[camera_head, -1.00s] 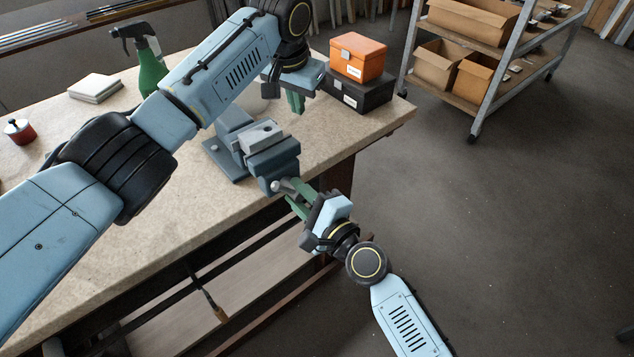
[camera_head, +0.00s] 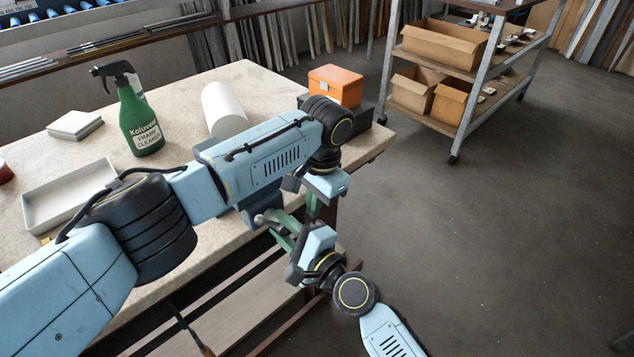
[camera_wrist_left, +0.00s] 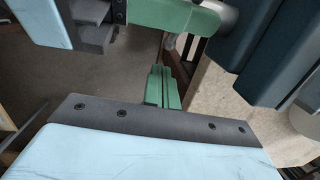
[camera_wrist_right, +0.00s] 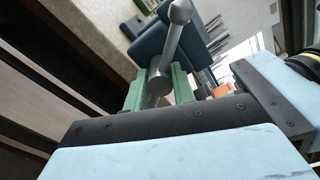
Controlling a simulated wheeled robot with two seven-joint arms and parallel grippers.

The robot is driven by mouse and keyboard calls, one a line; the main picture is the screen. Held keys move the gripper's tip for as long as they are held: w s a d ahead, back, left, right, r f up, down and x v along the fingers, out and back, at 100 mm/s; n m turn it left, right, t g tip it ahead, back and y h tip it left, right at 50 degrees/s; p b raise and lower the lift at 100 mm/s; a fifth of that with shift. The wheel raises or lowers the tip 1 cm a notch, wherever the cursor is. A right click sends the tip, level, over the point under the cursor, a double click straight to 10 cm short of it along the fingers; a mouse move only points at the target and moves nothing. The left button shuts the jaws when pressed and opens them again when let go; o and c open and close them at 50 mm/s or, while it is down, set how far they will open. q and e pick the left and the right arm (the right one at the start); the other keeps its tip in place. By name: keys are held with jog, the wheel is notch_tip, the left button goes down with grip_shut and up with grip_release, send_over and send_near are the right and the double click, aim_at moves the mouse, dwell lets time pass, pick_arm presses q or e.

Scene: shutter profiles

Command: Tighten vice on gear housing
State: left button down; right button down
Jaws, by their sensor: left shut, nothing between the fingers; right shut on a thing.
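The blue-grey vice (camera_head: 264,212) stands at the table's near right edge, mostly hidden by my left arm in the head view. Its dark body also shows in the right wrist view (camera_wrist_right: 150,45) and the left wrist view (camera_wrist_left: 265,50). My right gripper (camera_head: 282,232) is shut on the vice's grey metal handle (camera_wrist_right: 173,42), between its green fingers. My left gripper (camera_head: 313,208) is shut and empty, pointing down beside the vice and just above the right gripper. Its green fingertips (camera_wrist_left: 162,87) are together. The gear housing cannot be made out; the vice's jaws are hidden.
On the table (camera_head: 175,175) are a green spray bottle (camera_head: 140,115), a white cylinder (camera_head: 223,108), a pale tray (camera_head: 40,212) and an orange box (camera_head: 335,85) on a dark box. A shelf cart (camera_head: 470,90) stands beyond open floor.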

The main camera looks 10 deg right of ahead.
pick_arm(q)
jog(key=shift+s+a+f, duration=0.25)
jog(key=shift+a+f, duration=0.25)
jog(key=shift+a, duration=0.2)
jog(key=shift+s+a+f, duration=0.25)
jog(key=shift+a+f, duration=0.25)
jog(key=shift+a, duration=0.15)
pick_arm(e)
jog(key=shift+f, duration=0.15)
